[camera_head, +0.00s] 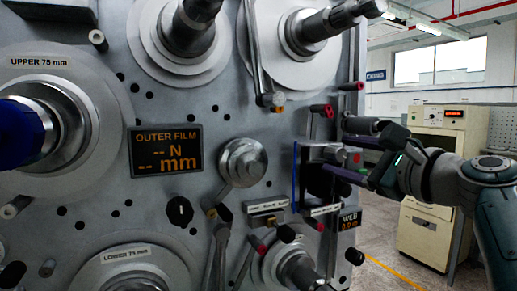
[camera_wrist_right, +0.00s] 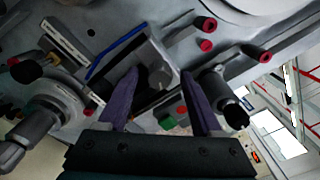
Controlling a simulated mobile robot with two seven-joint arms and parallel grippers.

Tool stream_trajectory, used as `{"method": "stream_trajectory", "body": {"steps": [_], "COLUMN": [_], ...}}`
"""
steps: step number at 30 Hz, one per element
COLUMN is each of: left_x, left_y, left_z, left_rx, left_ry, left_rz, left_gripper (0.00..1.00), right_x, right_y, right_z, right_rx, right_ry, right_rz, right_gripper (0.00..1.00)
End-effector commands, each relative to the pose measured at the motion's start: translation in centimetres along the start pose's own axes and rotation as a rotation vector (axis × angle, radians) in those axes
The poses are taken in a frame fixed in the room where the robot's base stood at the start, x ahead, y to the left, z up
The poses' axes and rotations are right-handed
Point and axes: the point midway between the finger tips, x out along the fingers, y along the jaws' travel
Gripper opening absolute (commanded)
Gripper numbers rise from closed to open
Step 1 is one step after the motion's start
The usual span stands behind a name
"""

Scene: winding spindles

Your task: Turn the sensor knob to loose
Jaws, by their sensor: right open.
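A black round knob (camera_head: 180,210) with a pale mark sits on the grey machine panel, below the outer film display (camera_head: 166,151). No readable label shows whether it is the sensor knob, or where its loose position is. My right gripper (camera_head: 335,155) is open, with its purple fingers at a dark box-like unit (camera_head: 318,152) on the panel's right side, well to the right of that knob. In the right wrist view the open fingers (camera_wrist_right: 158,80) point at this unit, with nothing visibly held between them. I cannot tell whether they touch it. My left gripper is not in view.
Red-tipped pegs (camera_head: 322,110) and a dark roller (camera_head: 362,125) stick out near my right gripper. A round metal hub (camera_head: 243,162) and large spindles crowd the panel. A beige cabinet (camera_head: 437,160) stands behind, right.

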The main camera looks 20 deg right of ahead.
Motion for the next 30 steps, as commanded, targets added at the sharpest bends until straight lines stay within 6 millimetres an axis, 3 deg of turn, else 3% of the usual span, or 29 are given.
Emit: {"method": "stream_trajectory", "body": {"steps": [13,30], "left_x": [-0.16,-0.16], "left_y": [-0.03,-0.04], "left_z": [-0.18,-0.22], "left_rx": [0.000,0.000], "left_ry": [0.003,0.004], "left_rz": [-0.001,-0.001], "left_gripper": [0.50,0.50], "right_x": [0.95,0.93], "right_y": [0.04,0.07], "right_z": [0.01,0.01], "right_rx": [-0.002,-0.001], "right_ry": [0.000,0.000], "right_rz": [0.001,0.001], "right_gripper": [0.65,0.01]}}
